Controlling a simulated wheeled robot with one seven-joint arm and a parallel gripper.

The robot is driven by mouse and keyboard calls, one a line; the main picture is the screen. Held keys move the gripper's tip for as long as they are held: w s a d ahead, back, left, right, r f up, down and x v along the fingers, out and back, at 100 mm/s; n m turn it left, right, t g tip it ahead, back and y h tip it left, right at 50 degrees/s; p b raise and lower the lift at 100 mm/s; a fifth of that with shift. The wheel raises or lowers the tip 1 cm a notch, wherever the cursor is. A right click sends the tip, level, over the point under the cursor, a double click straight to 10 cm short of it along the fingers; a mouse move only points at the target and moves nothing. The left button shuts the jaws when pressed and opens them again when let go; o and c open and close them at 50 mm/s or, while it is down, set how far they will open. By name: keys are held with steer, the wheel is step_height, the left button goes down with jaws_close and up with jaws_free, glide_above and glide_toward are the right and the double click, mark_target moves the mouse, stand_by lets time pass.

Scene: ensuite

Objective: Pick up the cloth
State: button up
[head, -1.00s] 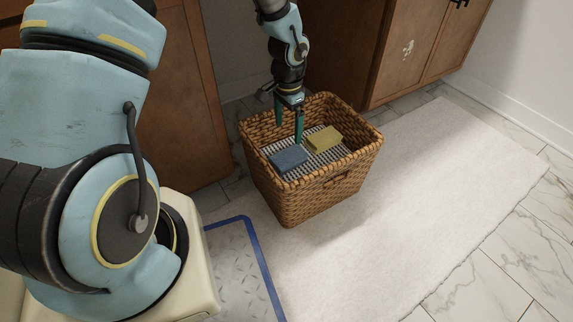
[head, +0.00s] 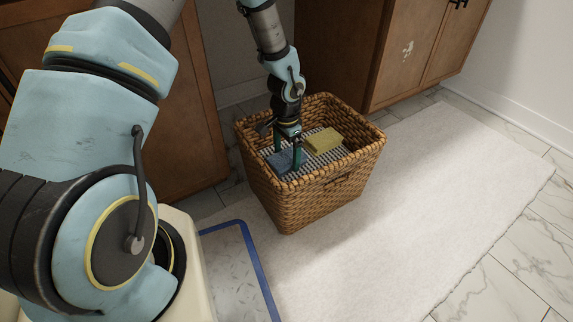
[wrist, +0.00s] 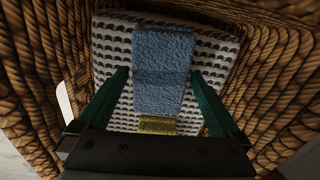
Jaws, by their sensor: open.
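A blue folded cloth (head: 279,163) lies on a black-and-white patterned layer (wrist: 112,48) inside the wicker basket (head: 310,203). In the wrist view the blue cloth (wrist: 162,62) has a fuzzy surface and runs up the middle of the picture. My gripper (head: 288,153) is down inside the basket over the blue cloth, pointing downward. In the wrist view its two green fingers stand apart, one on each side of the cloth, with nothing held. Whether the fingertips touch the patterned layer is unclear. The gripper partly hides the cloth in the head view.
A yellow folded piece (head: 324,140) lies beside the blue cloth in the basket. The basket walls rise close around my gripper. The basket stands on a white rug (head: 420,190), near wooden cabinets (head: 345,50). The rug to the right is clear.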

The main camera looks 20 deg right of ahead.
mark_target(286, 158)
steer(key=shift+r, duration=0.1)
steer(key=c, duration=1.1)
step_height(286, 158, up, 10)
steer(key=p, duration=0.4)
steer(key=shift+p, duration=0.4)
steer(key=shift+c, duration=0.2)
